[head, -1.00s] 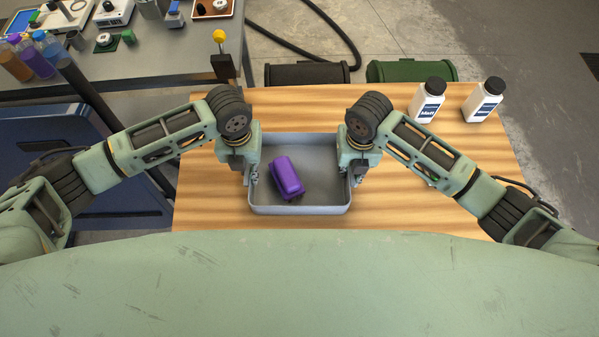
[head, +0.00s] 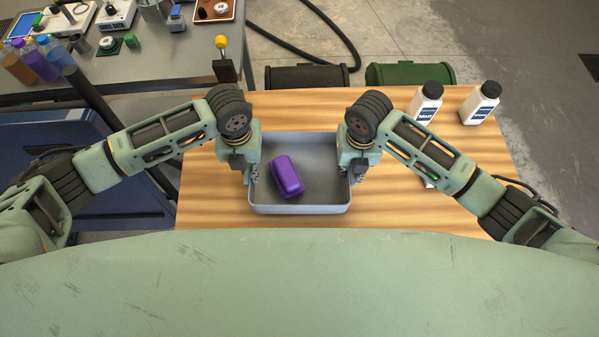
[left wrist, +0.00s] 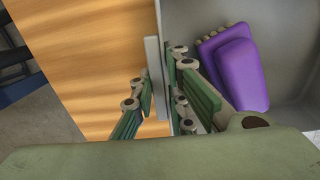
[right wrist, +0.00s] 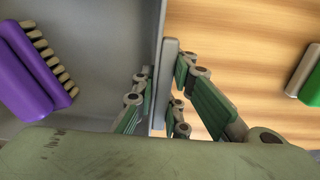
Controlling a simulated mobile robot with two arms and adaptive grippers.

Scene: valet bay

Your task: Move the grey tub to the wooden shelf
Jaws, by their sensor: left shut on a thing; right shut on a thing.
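The grey tub (head: 300,209) is an open rectangular tub over the wooden shelf (head: 215,200), a light wood-grained surface. I cannot tell whether it touches the wood. A purple brush (head: 286,176) lies inside it and also shows in both wrist views (left wrist: 238,72) (right wrist: 30,75). My left gripper (head: 251,176) is shut on the tub's left wall, with fingers either side of the rim in the left wrist view (left wrist: 157,95). My right gripper (head: 358,172) is shut on the right wall, as the right wrist view (right wrist: 160,95) shows.
Two white bottles (head: 425,105) (head: 480,103) stand at the shelf's back right. A green-and-white item (right wrist: 312,75) lies on the wood right of the tub, mostly hidden by my arm in the head view. Dark and green bins (head: 307,76) (head: 410,73) stand behind. A cluttered grey bench (head: 165,65) is back left.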

